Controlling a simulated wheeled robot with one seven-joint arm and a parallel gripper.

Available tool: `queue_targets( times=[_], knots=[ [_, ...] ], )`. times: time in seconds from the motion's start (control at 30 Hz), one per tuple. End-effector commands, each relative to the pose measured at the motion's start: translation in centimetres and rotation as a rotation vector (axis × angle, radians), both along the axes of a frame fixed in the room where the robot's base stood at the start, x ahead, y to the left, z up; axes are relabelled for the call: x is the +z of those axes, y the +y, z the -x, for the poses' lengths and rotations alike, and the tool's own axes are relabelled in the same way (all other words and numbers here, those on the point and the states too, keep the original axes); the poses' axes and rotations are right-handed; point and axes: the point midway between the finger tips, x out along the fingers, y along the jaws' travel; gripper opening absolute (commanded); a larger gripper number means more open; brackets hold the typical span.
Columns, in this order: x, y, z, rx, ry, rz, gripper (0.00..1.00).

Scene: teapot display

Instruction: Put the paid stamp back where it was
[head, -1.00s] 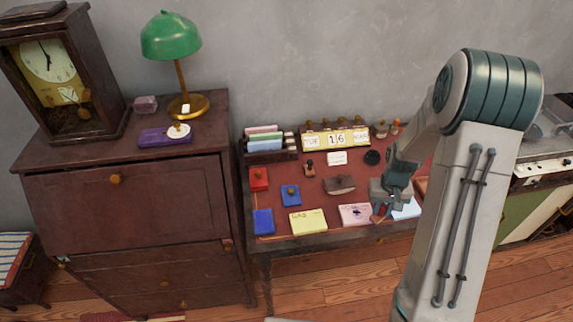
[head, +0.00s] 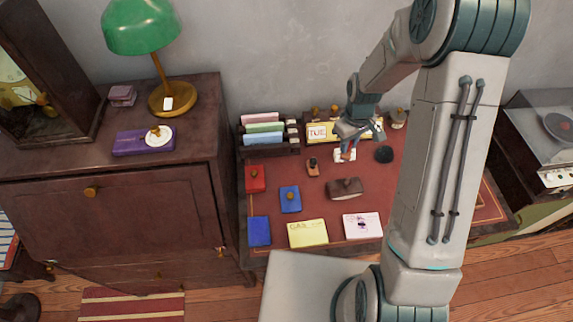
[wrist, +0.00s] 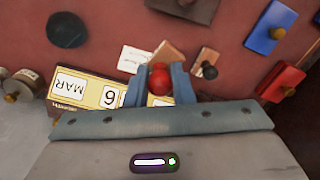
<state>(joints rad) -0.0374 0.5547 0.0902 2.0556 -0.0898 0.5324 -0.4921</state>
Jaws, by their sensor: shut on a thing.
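My gripper (head: 350,138) is shut on a stamp with a round red knob (wrist: 159,77), which I take to be the paid stamp. The knob sits between the fingertips in the wrist view, and a tan block shows just beyond it. My gripper is over the back of the red desk top (head: 400,165), in front of the date calendar (head: 318,131). A small white card (wrist: 134,60) lies close to the held stamp. I cannot tell whether the stamp touches the desk, and its lettering is hidden.
Another stamp with a dark knob (head: 313,167) stands left of my gripper. A dark round pad (head: 384,154) lies to the right, and a brown blotter (head: 345,188) in front. Red (head: 255,178) and blue (head: 290,199) pads lie left. A card rack (head: 266,140) stands back left.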

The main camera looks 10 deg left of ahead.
Motion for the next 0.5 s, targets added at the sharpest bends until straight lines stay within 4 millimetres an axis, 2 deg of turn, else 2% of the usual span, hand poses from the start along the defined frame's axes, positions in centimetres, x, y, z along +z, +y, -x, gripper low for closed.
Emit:
queue_targets(
  times=[0.03, 0.1, 0.2, 0.37, 0.5],
  knots=[
    [1.3, 1.9, 0.2, 0.100, -0.001, 0.001, 0.07],
    [1.9, 3.9, 0.5, 0.215, -0.001, 0.001, 0.07],
    [2.2, 5.7, 0.8, 0.321, -0.001, 0.002, 0.07],
    [0.7, 8.3, 1.4, 0.367, 0.000, 0.003, 0.07],
    [-1.5, 11.4, 2.1, 0.365, 0.000, 0.003, 0.07]
  ],
)
